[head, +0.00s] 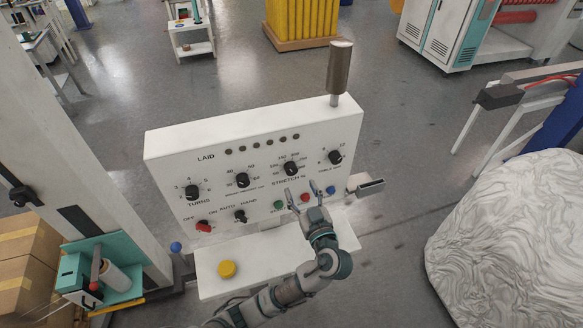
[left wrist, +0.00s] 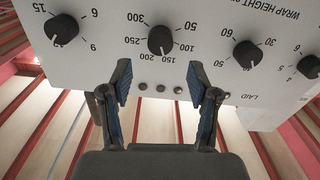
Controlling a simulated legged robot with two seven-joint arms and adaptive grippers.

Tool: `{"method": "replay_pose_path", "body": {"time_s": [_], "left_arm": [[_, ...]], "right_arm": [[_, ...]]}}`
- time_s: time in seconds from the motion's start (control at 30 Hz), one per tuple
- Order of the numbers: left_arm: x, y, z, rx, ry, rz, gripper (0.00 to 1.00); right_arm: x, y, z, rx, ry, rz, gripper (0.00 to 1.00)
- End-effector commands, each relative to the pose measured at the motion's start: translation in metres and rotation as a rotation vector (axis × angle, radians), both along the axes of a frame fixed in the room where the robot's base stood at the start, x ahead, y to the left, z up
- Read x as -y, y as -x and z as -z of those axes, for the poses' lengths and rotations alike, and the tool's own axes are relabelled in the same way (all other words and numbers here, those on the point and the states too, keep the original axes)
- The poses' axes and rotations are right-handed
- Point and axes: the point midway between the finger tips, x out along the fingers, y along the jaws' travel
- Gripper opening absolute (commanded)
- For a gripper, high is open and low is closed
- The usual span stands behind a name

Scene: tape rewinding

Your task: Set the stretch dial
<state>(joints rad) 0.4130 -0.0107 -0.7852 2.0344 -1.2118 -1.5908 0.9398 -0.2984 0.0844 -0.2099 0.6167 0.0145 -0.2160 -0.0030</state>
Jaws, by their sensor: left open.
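The stretch dial (head: 291,168) is a black knob on the white control panel (head: 165,152), third from the left among the upper dials. In the left wrist view the panel is upside down, and the stretch dial (left wrist: 161,40) has a scale from 50 to 300. Its white mark seems to point near 150. My left gripper (head: 303,192) is open and empty in front of the panel, just below the dial. In the left wrist view its two fingers (left wrist: 160,82) are spread, with the dial beyond the gap between them, apart from both. My right gripper is not in view.
Neighbouring dials are the wrap height dial (head: 242,180) and the table dial (head: 335,157). Green, red and blue buttons sit close to my gripper. A metal cylinder (head: 340,68) stands on top of the panel. A yellow button (head: 226,269) is on the lower ledge.

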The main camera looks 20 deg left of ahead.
Motion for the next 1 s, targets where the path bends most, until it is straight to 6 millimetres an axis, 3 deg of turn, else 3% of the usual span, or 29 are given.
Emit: {"method": "replay_pose_path", "body": {"time_s": [0.13, 0.33, 0.77, 1.0], "left_arm": [[-0.022, -0.028, -0.003, 0.0, -0.003, -0.002, 0.61], [-0.043, -0.054, -0.001, 0.0, 0.002, -0.001, 0.61], [-0.046, -0.063, 0.001, -0.001, 0.003, 0.0, 0.61], [-0.044, -0.063, 0.001, -0.001, 0.002, 0.002, 0.03]], "right_arm": [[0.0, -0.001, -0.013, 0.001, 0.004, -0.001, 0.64], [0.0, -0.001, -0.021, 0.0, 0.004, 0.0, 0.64], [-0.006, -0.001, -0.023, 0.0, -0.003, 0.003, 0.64], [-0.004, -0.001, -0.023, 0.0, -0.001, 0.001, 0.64]]}}
